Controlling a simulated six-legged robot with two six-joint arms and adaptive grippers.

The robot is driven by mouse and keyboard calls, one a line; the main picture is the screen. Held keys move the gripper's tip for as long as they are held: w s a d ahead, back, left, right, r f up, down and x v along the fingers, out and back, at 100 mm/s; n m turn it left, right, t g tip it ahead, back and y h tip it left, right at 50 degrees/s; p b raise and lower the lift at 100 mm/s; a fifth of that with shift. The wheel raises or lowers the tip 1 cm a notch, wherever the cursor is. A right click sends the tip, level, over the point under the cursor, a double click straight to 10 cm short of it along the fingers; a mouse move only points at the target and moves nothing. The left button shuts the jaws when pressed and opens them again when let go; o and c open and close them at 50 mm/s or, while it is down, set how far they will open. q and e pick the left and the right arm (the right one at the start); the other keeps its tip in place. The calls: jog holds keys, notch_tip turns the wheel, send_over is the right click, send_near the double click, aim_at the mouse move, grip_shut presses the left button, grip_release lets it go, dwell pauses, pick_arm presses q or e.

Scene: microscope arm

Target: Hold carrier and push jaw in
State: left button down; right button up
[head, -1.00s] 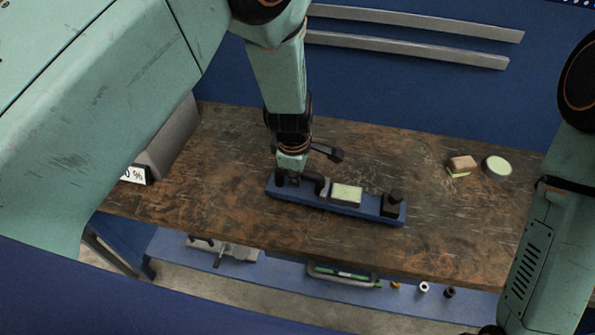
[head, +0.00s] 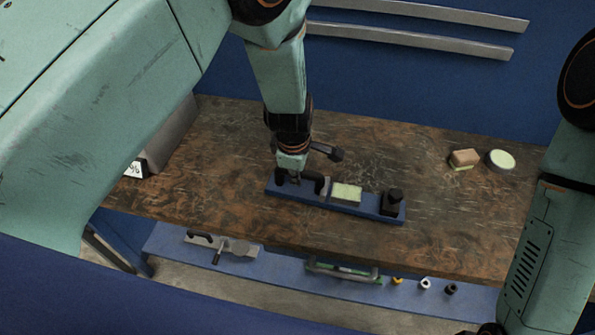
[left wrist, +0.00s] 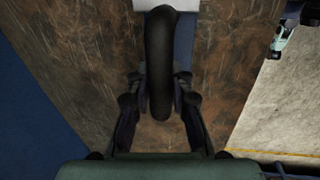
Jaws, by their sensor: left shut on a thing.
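A long blue carrier (head: 365,209) lies on the brown bench, with a pale green-topped block (head: 346,193) at its middle and a black block with a knob (head: 391,202) at its right end. A grey jaw plate (head: 324,188) stands just left of the pale block. My left gripper (head: 292,177) is over the carrier's left end, shut on a dark curved handle; in the left wrist view the handle (left wrist: 160,65) stands between the fingers. The fingertips are partly hidden in the head view. My right arm shows at the right edge; its gripper is out of view.
A brown and green sponge-like block (head: 464,159) and a round pale-topped tin (head: 500,160) sit at the bench's right. A lower blue shelf holds a clamp-like tool (head: 222,247) and small parts. The bench between is clear.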

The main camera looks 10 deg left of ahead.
jog(key=shift+f+b, duration=0.35)
jog(key=shift+f, duration=0.05)
dwell(0.4)
dwell(0.5)
dwell(0.4)
